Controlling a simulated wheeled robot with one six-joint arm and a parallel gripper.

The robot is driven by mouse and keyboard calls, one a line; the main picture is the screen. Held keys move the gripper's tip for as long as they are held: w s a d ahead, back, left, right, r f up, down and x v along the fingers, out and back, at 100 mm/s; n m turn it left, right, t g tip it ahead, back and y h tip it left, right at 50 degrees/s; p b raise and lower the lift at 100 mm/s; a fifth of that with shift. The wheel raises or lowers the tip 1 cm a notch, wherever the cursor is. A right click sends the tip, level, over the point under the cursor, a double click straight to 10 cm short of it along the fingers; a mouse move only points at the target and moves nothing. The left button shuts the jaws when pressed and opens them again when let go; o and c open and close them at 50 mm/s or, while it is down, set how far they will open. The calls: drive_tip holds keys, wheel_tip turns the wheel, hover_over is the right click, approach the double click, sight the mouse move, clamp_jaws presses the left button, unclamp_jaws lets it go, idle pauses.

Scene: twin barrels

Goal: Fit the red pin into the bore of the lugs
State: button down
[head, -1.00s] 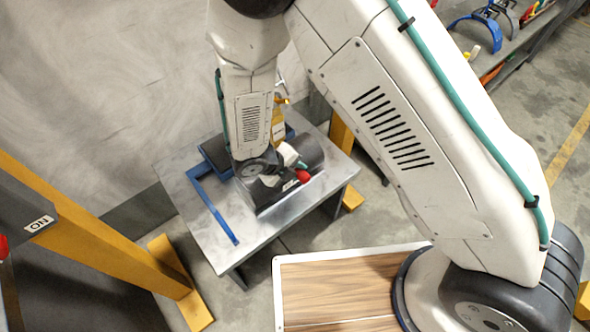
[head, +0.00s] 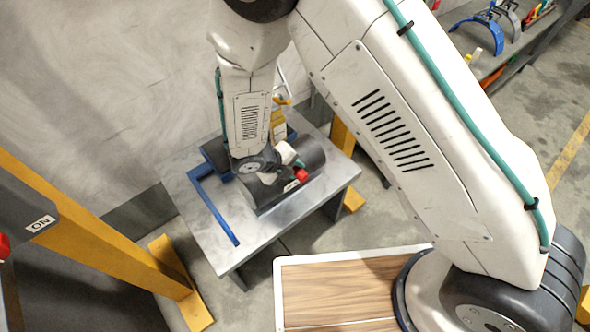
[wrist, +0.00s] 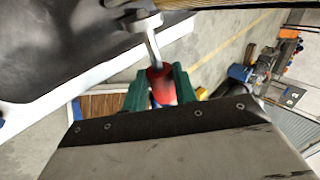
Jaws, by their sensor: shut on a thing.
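My gripper (wrist: 162,82) has green fingers, which are shut on the red pin (wrist: 160,88) in the wrist view. A grey metal rod runs from the red part up to a pale metal fitting (wrist: 140,20), which looks like the lugs. I cannot tell whether the rod's end is in a bore or only in front of it. In the head view the red pin (head: 300,174) shows beside a dark barrel (head: 308,155) on the metal table. My wrist covers much of the barrel and the lugs there.
The metal table (head: 270,225) carries a blue bracket (head: 213,207) left of the barrel. Yellow posts (head: 100,240) stand at the left, and another is behind the table. A shelf (head: 515,45) with coloured parts is at the upper right. The table's front left is clear.

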drive_tip(key=shift+w+a, duration=0.65)
drive_tip(key=shift+w, duration=0.35)
drive_tip(key=shift+w+a+r, duration=0.1)
drive_tip(key=shift+w+a, duration=0.1)
drive_tip(key=shift+w, duration=0.05)
drive_tip(key=shift+w+a+r, duration=0.1)
drive_tip(key=shift+w+a, duration=0.1)
drive_tip(key=shift+w, duration=0.1)
drive_tip(key=c, duration=1)
unclamp_jaws()
drive_tip(key=shift+w, duration=0.1)
drive_tip(key=shift+c, duration=0.2)
